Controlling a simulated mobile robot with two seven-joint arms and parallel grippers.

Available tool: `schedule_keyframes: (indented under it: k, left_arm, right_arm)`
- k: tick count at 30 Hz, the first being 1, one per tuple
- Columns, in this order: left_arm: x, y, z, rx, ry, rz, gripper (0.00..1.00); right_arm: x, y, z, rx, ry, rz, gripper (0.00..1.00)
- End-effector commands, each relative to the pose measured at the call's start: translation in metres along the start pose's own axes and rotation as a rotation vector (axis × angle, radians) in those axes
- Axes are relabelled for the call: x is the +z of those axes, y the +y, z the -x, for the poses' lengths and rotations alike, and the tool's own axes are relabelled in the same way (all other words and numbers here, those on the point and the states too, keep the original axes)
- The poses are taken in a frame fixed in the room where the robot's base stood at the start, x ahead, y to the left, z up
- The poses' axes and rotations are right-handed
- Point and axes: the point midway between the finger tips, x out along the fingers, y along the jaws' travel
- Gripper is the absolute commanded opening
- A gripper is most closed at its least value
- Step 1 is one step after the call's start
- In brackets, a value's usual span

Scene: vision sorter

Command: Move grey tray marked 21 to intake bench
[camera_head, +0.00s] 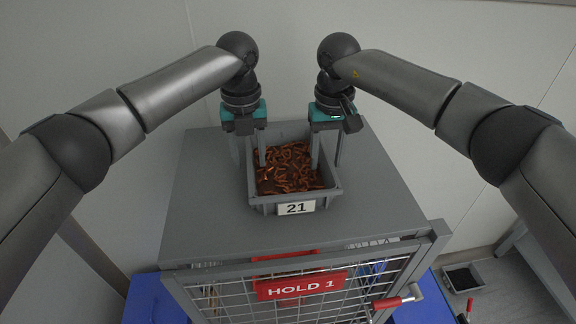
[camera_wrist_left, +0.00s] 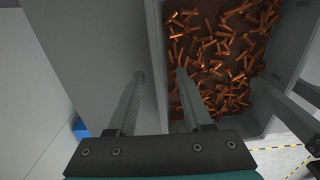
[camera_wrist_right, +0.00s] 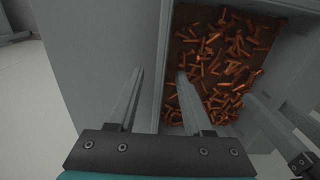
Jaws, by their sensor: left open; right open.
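The grey tray marked 21 (camera_head: 257,200) sits on top of a grey cabinet and holds many copper-coloured pieces. Its white label faces me. My left gripper (camera_head: 249,155) points down at the tray's left wall, open, one finger outside and one inside. The left wrist view shows the wall (camera_wrist_left: 158,60) between its fingers (camera_wrist_left: 160,75). My right gripper (camera_head: 326,152) is open over the tray's right wall in the same way. The right wrist view shows the tray wall (camera_wrist_right: 163,60) between its fingers (camera_wrist_right: 160,75). The intake bench cannot be identified here.
The cabinet (camera_head: 205,215) has a mesh door with a red HOLD 1 sign (camera_head: 301,285) and a red-handled latch (camera_head: 393,301). Blue surfaces (camera_head: 150,300) show at its base. Another dark-filled tray (camera_head: 463,278) lies at the lower right. Walls stand close behind. The cabinet top around the tray is clear.

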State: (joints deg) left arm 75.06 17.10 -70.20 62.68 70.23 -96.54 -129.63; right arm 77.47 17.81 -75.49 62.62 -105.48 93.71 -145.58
Motion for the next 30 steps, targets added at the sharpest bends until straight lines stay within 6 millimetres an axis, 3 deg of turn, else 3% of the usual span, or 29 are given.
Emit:
schedule_keyframes:
  k: [6, 20, 30]
  left_arm:
    - [0.0001, 0.0004, -0.0002, 0.001, 0.0, 0.001, 0.5]
    - [0.0001, 0.0004, 0.0003, 0.001, 0.0, 0.001, 0.0]
    - [0.0002, 0.0006, 0.0005, 0.002, 0.0, 0.001, 0.0]
  right_arm:
    - [0.0, -0.0001, -0.0002, 0.0, 0.0, 0.0, 0.51]
    - [0.0, 0.0, 0.0002, 0.0, 0.0, 0.0, 0.0]
    - [-0.0001, 0.0003, 0.0003, 0.001, 0.0, 0.0, 0.0]
